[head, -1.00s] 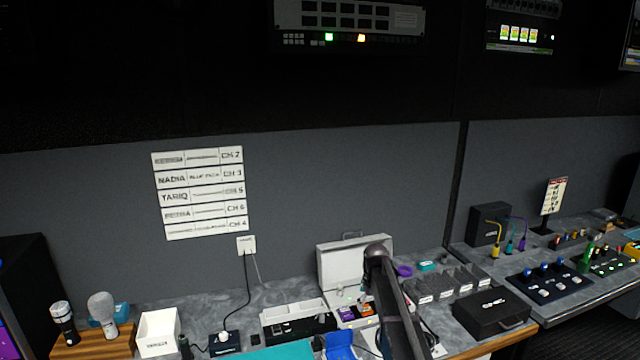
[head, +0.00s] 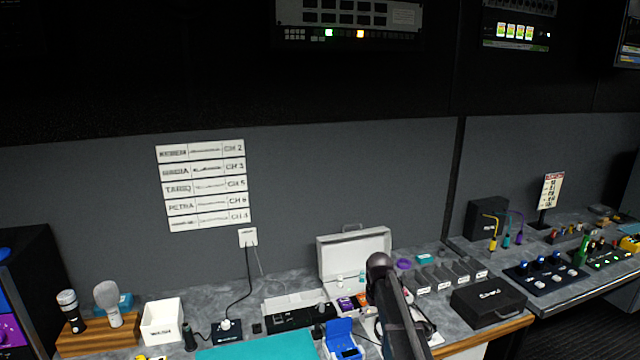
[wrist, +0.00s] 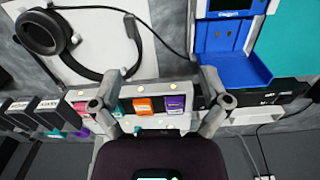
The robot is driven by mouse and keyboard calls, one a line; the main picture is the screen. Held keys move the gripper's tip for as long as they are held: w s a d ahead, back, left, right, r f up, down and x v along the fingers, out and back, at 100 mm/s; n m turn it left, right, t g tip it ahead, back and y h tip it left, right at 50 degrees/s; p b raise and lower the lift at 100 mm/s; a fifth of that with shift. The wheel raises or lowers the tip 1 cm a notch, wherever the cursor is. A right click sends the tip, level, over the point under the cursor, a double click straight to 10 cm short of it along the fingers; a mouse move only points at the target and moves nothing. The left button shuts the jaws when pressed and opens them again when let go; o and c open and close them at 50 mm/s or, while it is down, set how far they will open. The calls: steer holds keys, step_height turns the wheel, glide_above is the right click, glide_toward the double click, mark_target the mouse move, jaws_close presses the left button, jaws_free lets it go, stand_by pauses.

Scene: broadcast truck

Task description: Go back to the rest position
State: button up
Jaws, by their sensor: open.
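My gripper (wrist: 158,100) shows in the wrist view with its two fingers wide apart and nothing between them. Behind the fingers lies a row of small cards in a light case, among them an orange card (wrist: 143,104) and a purple card (wrist: 175,103). I cannot tell the height of the fingers above the cards. In the head view my arm rises in front of the desk, right of centre, and hides part of the desk. The gripper itself cannot be made out there.
An open light case (head: 352,255) stands behind my arm. A blue box (head: 342,340) and teal mat (head: 262,346) lie to its front left. A black case (head: 488,303) sits right. Headphones (wrist: 45,35) lie near the gripper. A white bin (head: 162,322) and microphones stand left.

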steer(key=s+f+m+b, duration=0.1)
steer(key=s+f+b, duration=0.3)
steer(key=s, duration=0.8)
steer(key=s+f+m+b, duration=0.2)
steer(key=s+f+b, duration=0.2)
steer(key=s, duration=0.8)
steer(key=shift+s+d+f, duration=0.2)
